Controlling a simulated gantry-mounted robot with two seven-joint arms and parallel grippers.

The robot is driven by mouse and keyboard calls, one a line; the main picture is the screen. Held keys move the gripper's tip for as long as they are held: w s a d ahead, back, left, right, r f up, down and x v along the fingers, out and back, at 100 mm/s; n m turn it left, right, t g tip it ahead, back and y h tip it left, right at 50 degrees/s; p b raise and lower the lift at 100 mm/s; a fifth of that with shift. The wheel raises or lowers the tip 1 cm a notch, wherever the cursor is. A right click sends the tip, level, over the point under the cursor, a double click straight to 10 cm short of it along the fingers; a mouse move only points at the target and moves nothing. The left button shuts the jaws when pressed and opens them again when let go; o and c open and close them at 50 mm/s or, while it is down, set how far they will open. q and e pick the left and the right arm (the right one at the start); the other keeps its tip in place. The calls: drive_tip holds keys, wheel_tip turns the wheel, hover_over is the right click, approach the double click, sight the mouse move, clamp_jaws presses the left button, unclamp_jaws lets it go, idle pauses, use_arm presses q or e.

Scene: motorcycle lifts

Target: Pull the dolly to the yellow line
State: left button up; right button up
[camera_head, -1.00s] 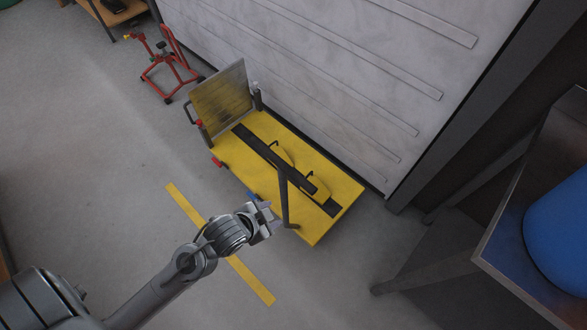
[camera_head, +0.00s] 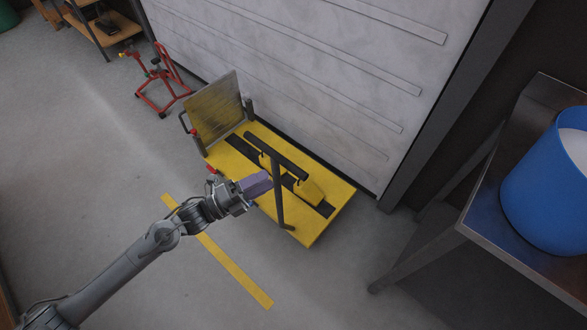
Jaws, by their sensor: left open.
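The dolly (camera_head: 312,222) is a low yellow platform with a black strip along its top and an upright grey plate at its far left end. A black T-shaped handle (camera_head: 278,192) rises from its near long edge to a crossbar above the deck. The yellow line (camera_head: 236,271) lies on the floor to the left of the dolly, apart from it. My left gripper (camera_head: 259,184) is open, its purplish fingers over the near edge of the dolly, close beside the handle's post. I cannot tell whether it touches the post. My right gripper is not in view.
A metal table (camera_head: 474,212) with a blue bucket (camera_head: 548,190) stands at the right. A pale shutter wall (camera_head: 330,70) runs behind the dolly. A red stand (camera_head: 160,85) is at the back left. The floor around the yellow line is clear.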

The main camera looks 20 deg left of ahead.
use_arm(q)
drive_tip(key=b+x, duration=0.2)
drive_tip(key=x, duration=0.8)
drive_tip(key=shift+w+d+r+b, duration=0.2)
drive_tip(key=shift+b, duration=0.15)
drive_tip(key=shift+c, duration=0.5)
clamp_jaws()
